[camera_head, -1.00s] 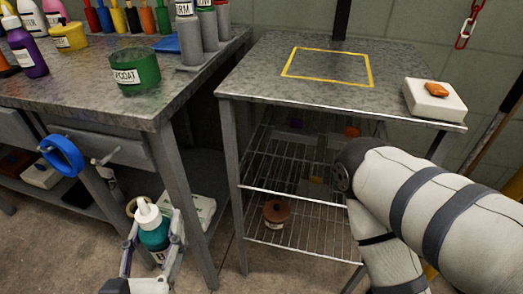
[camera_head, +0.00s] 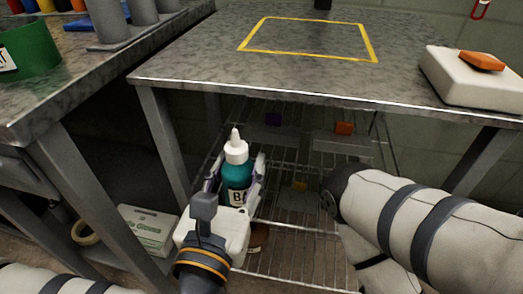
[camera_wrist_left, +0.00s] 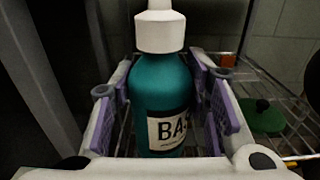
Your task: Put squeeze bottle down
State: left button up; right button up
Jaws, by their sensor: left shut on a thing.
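A teal squeeze bottle (camera_head: 237,174) with a white nozzle cap and a label reading "BA" stands upright between the fingers of my left gripper (camera_head: 236,182). In the left wrist view the bottle (camera_wrist_left: 160,95) fills the middle, with a purple finger pad on each side. My left gripper is shut on it, in front of the wire shelves (camera_head: 310,215) under the metal table (camera_head: 300,75). The bottle's base is hidden by the gripper. My right arm reaches in from the right, its gripper out of view.
A yellow taped rectangle (camera_head: 308,22) marks the clear tabletop. A white block (camera_head: 475,88) with an orange piece (camera_head: 482,60) sits at its right. Table legs flank the shelves. A glove box (camera_head: 147,228) lies low left, and the left bench holds a green can (camera_head: 25,45).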

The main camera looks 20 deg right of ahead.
pick_arm(q)
jog(key=shift+w+d+f+b, duration=0.1)
jog(key=shift+w+d+f, duration=0.6)
jog(key=shift+w, duration=0.45)
jog(key=shift+w+d+f+b, duration=0.15)
jog(key=shift+w+d+f, duration=0.3)
jog(key=shift+w+d, duration=0.6)
jog(key=shift+w+d+f+b, duration=0.1)
jog(key=shift+w+d+f, duration=0.55)
jog(key=shift+w, duration=0.65)
jog(key=shift+f, duration=0.2)
jog(key=o, duration=1.3)
jog(key=shift+c, duration=0.2)
jog(key=shift+r, duration=0.15)
